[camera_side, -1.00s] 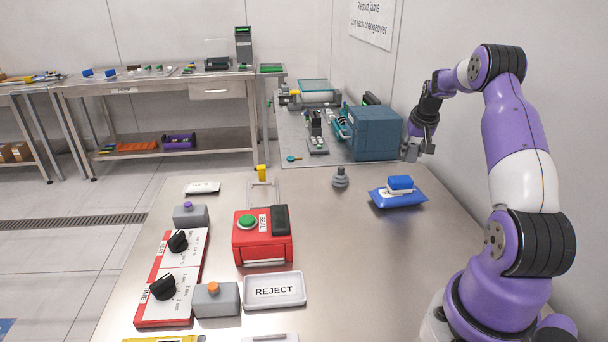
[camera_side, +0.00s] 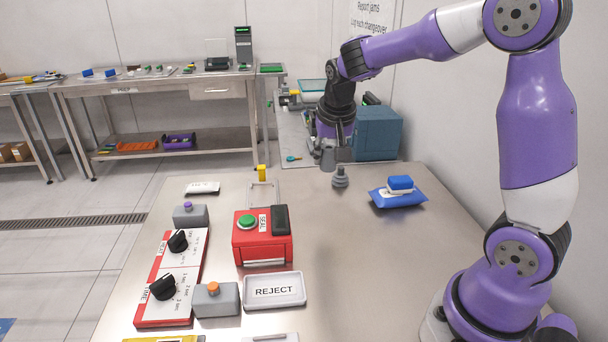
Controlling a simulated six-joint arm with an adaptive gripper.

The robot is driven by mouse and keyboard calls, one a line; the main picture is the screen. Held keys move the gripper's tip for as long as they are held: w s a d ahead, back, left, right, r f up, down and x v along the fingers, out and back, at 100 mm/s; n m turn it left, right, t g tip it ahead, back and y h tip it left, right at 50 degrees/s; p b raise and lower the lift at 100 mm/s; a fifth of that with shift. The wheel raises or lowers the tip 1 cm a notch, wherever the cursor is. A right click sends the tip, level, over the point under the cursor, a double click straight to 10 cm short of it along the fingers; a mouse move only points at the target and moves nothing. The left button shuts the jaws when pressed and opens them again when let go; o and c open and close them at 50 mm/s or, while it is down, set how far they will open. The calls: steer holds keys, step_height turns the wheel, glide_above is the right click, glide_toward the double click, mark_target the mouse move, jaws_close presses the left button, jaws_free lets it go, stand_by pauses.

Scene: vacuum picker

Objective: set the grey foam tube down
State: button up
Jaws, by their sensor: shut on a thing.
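My gripper (camera_side: 337,148) points down over the far middle of the steel table. It is shut on the grey foam tube (camera_side: 328,156), a short grey piece that shows at the left of the fingers. The tube appears to be held above the table, just above and left of a grey stepped suction-cup piece (camera_side: 340,178). I cannot tell whether the tube touches that piece. The fingers partly hide the tube.
A blue pouch with a blue-and-white block (camera_side: 399,190) lies to the right. A blue box (camera_side: 377,133) stands behind the gripper. A red sealer with a green button (camera_side: 262,238), a REJECT tray (camera_side: 274,291) and a dial panel (camera_side: 172,280) occupy the left. The front right table surface is clear.

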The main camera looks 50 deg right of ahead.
steer(key=s+a+n, duration=0.1)
steer(key=s+a, duration=0.2)
steer(key=a, duration=0.6)
steer(key=d+f, duration=0.2)
steer(key=d, duration=0.1)
steer(key=w+d+f, duration=0.1)
steer(key=d+f, duration=0.2)
steer(key=d, duration=0.1)
steer(key=d+f, duration=0.2)
steer(key=d, duration=0.1)
steer(key=shift+w+d+f, duration=0.25)
steer(key=shift+d, duration=0.1)
steer(key=shift+f+n, duration=0.3)
steer(key=shift+f, duration=1.6)
steer(key=shift+f, duration=0.15)
steer(key=o, duration=0.9)
steer(key=shift+o, duration=0.2)
